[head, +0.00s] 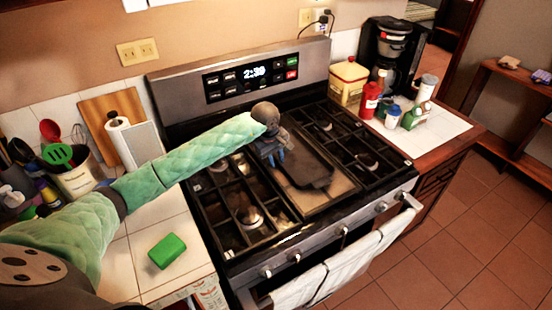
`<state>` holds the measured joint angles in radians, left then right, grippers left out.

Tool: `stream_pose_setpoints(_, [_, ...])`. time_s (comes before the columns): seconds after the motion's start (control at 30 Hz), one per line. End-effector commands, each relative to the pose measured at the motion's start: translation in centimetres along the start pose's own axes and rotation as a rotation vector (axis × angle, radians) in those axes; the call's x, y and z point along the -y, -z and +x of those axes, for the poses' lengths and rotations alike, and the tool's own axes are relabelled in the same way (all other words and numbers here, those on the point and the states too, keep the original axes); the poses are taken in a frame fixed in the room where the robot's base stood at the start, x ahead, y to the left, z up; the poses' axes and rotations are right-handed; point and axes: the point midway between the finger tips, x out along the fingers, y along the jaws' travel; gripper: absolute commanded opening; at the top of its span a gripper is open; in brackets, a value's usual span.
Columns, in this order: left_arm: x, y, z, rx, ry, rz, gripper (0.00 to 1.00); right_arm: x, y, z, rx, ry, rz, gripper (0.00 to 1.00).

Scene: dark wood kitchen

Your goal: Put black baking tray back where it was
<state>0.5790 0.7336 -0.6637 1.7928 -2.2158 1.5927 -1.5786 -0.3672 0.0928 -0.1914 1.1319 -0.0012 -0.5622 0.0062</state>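The black baking tray (306,166) is on the middle section of the stove top (325,198), between the left and right burner grates. It looks roughly flat, though I cannot tell whether it rests fully on the surface. My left gripper (274,158) is at the tray's left edge, its fingers pointing down. The fingers are small and dark here, so I cannot tell whether they are open or shut on the tray edge. My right gripper is not in view.
Stove grates lie left (235,205) and right (350,140) of the tray. A green sponge (167,251) lies on the left counter. A red bottle (369,100) and other containers stand on the right counter. White towels (345,262) hang on the oven handle.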

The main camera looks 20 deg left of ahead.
Motion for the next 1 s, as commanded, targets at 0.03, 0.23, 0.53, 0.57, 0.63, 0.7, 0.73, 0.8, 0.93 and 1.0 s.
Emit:
stream_pose_setpoints(0.03, [0.0,0.0,0.0,0.0,0.0,0.0,0.24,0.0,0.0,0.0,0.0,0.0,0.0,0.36])
stream_pose_setpoints(0.23, [-0.1,0.0,-0.3,0.0,0.0,0.0,0.24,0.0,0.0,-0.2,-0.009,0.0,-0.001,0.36])
stream_pose_setpoints(0.53, [0.0,0.1,-2.4,-0.002,-0.001,0.0,0.24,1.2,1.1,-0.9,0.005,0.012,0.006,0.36])
stream_pose_setpoints(0.57, [0.0,0.1,-2.8,-0.002,-0.001,0.0,0.24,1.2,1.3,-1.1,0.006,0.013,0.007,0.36])
stream_pose_setpoints(0.63, [0.0,0.1,-3.7,-0.003,-0.002,0.001,0.24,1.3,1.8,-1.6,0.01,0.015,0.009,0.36])
stream_pose_setpoints(0.7, [0.0,0.1,-4.8,-0.003,-0.002,0.0,0.24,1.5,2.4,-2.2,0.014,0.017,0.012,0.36])
stream_pose_setpoints(0.73, [0.0,0.1,-5.2,-0.004,-0.002,0.0,0.24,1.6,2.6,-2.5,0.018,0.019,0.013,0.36])
stream_pose_setpoints(0.8, [0.0,0.1,-6.4,-0.003,-0.002,0.002,0.24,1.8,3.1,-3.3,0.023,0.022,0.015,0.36])
stream_pose_setpoints(0.93, [0.0,0.1,-8.5,-0.003,-0.002,0.0,0.24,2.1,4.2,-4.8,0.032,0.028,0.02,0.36])
stream_pose_setpoints(1.0, [0.0,0.1,-9.5,-0.002,-0.001,0.001,0.24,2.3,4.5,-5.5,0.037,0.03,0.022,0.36])
